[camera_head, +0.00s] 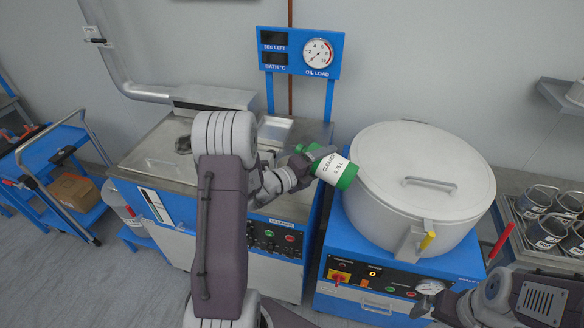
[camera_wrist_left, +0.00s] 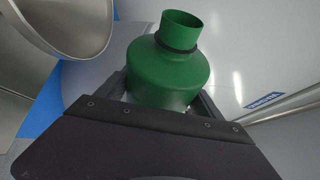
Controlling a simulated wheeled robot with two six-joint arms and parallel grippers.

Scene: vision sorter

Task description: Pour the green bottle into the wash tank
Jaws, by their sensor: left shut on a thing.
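The green bottle (camera_head: 335,169) has a white label and lies tilted in the head view, in front of the gap between the left machine and the round vessel. My left gripper (camera_head: 306,167) is shut on it. In the left wrist view the bottle (camera_wrist_left: 172,75) stands between the fingers, its neck at the top of the picture. The steel-topped left machine, apparently the wash tank (camera_head: 147,158), has its top partly hidden by my left arm. The bottle is to its right. My right gripper (camera_head: 437,305) is low at the right; its fingers are unclear.
A large lidded round vessel (camera_head: 395,168) on a blue cabinet stands close right of the bottle. A blue gauge panel (camera_head: 300,52) rises behind. A rack of labelled cups (camera_head: 545,230) is at far right. A blue cart with a box (camera_head: 73,190) is at left, with open floor in front.

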